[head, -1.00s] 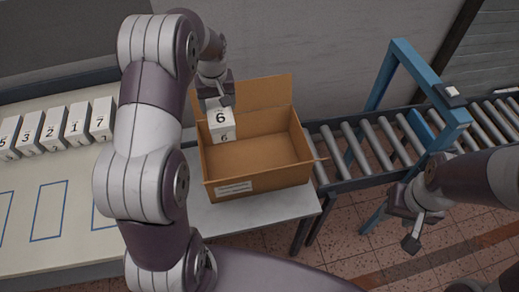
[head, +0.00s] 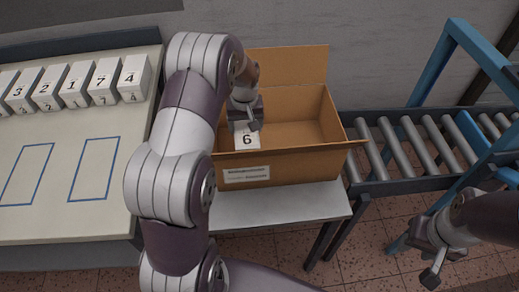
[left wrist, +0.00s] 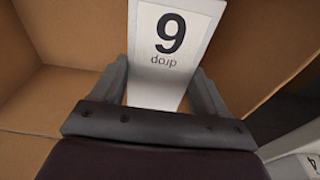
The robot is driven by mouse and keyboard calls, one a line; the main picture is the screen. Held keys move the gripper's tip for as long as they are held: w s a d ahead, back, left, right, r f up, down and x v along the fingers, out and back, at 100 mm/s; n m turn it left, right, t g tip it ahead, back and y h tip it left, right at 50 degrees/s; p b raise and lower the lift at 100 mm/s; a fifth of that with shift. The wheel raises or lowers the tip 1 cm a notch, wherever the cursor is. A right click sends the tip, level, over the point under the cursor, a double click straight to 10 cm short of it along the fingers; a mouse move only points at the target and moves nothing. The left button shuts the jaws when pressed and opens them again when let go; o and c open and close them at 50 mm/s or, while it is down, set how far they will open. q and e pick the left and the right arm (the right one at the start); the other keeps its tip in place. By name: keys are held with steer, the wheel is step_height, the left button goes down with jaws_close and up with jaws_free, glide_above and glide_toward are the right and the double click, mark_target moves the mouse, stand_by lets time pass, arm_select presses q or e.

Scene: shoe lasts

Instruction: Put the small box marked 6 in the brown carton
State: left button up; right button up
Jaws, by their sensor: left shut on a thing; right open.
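The small white box marked 6 (head: 246,140) is in my left gripper (head: 245,122), inside the opening of the brown carton (head: 300,163). In the left wrist view the box (left wrist: 172,50) sits between the two fingers (left wrist: 160,90), its 6 upside down, with carton walls around it. Whether the box touches the carton floor cannot be told. The carton stands open on a grey table, its back flap raised. My right gripper (head: 433,262) is open and empty at the lower right, apart from the carton.
Several white numbered boxes (head: 75,85) stand in a row on the left table, which has blue outlined rectangles (head: 93,168). A roller conveyor (head: 400,145) with a blue frame (head: 470,45) lies right of the carton.

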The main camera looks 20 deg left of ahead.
mark_target(246, 131)
arm_select(q)
step_height(246, 131, down, 6)
steer(key=shift+w+f, duration=0.1)
steer(key=o, duration=1.1)
steer(key=shift+o, duration=0.2)
steer(key=r, duration=0.4)
steer(key=s+r, duration=0.1)
steer(key=r, duration=0.7)
steer(key=shift+s+d+p, duration=0.15)
steer(key=shift+d+p, duration=0.15)
steer(key=shift+d, duration=0.05)
steer(key=shift+r, duration=0.1)
